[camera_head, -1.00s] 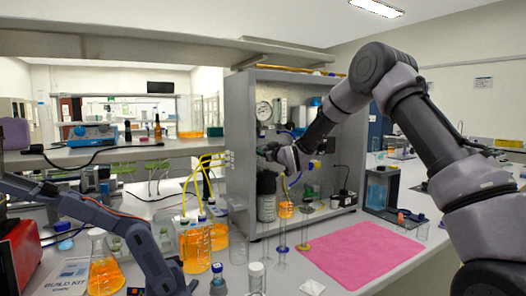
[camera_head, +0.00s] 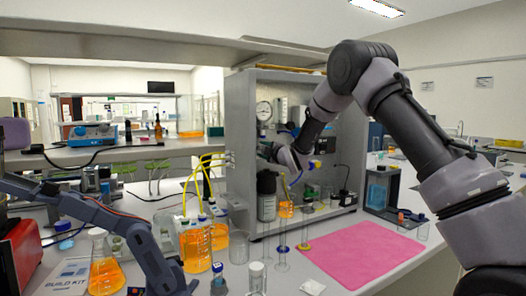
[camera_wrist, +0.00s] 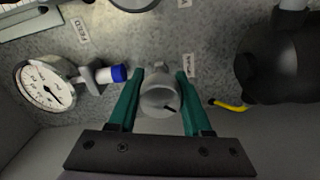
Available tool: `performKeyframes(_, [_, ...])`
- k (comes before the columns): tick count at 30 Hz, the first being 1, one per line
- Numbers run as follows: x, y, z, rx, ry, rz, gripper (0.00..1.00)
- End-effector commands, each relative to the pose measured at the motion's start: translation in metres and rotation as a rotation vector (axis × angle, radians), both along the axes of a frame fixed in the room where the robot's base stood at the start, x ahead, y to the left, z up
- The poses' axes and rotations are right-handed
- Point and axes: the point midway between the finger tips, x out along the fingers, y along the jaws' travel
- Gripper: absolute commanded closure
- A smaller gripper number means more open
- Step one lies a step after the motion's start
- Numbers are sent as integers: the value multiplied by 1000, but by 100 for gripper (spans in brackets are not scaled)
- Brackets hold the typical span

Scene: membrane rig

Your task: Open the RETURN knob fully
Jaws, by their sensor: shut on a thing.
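In the wrist view a grey round knob (camera_wrist: 160,100) with a dark slot mark sits between the two green fingers of my gripper (camera_wrist: 160,80). The fingers are shut on it, one on each side. A small white label stands on the panel just beyond it; its sideways lettering is too small to read surely, so I cannot confirm it says RETURN. In the head view my gripper (camera_head: 268,152) reaches into the grey rig cabinet (camera_head: 239,130). The knob is hidden there by my wrist.
A blue-capped valve (camera_wrist: 118,73) and a white dial gauge (camera_wrist: 45,86) sit left of my fingers. A dark round body (camera_wrist: 285,62) and a yellow tube end (camera_wrist: 228,104) are at right. Orange-filled bottles (camera_head: 196,245) and a pink mat (camera_head: 362,252) lie on the bench below.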

Motion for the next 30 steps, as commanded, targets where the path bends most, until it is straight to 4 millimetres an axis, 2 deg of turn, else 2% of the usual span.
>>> performKeyframes(18, [0, 0, -3, -453, -303, 1, 100])
performKeyframes(30, [0, 0, -3, -602, -403, 1, 100])
